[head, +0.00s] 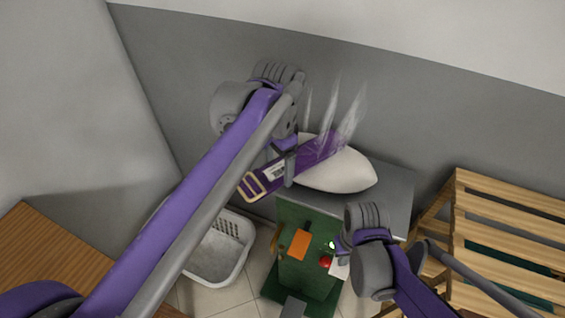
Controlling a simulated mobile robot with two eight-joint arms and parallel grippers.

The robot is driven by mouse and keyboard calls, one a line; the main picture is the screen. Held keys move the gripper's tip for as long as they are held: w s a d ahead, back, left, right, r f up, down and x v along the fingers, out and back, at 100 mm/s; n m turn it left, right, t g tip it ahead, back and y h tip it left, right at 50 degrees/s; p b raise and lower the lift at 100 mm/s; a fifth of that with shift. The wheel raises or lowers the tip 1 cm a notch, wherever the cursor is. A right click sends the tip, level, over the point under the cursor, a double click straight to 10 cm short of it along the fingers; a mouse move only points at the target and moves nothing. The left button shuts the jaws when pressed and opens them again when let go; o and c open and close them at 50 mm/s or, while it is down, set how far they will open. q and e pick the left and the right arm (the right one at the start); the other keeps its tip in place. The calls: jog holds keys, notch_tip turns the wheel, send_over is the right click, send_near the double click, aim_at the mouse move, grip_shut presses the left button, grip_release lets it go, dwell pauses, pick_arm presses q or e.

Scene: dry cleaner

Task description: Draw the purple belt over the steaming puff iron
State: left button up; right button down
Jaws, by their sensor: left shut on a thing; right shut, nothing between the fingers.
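The purple belt (315,151) lies over the left part of the white puff iron (338,173), with its buckle (253,186) hanging toward the lower left. A white tag shows on the belt near the buckle. Steam rises from the puff iron around the belt. My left gripper (287,165) is shut on the belt at the puff iron's left side. Part of the belt is hidden by the gripper and arm. My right gripper (338,246) is shut and empty, low in front of the puff iron, by the green machine body.
The puff iron rests on a grey tabletop (397,190). The green machine body (300,265) with orange and red parts stands in front. A white laundry basket (222,262) is at left, a wooden counter (60,255) at far left, and a wooden slatted rack (510,225) at right.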

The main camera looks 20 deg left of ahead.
aim_at(297, 159)
pick_arm(q)
jog(key=shift+s+a, duration=0.25)
jog(key=shift+s, duration=0.1)
jog(key=shift+w, duration=0.1)
jog(key=shift+w+d, duration=0.55)
jog(key=shift+w, duration=0.3)
jog(key=shift+w+d, duration=0.55)
jog(key=shift+w, duration=0.25)
jog(key=shift+w+d, duration=0.55)
jog(key=shift+w, duration=0.3)
jog(key=shift+r, duration=0.1)
jog(key=shift+r, duration=2.4)
pick_arm(e)
jog(key=shift+r, duration=0.15)
notch_tip(297, 159, up, 7)
notch_tip(297, 159, up, 12)
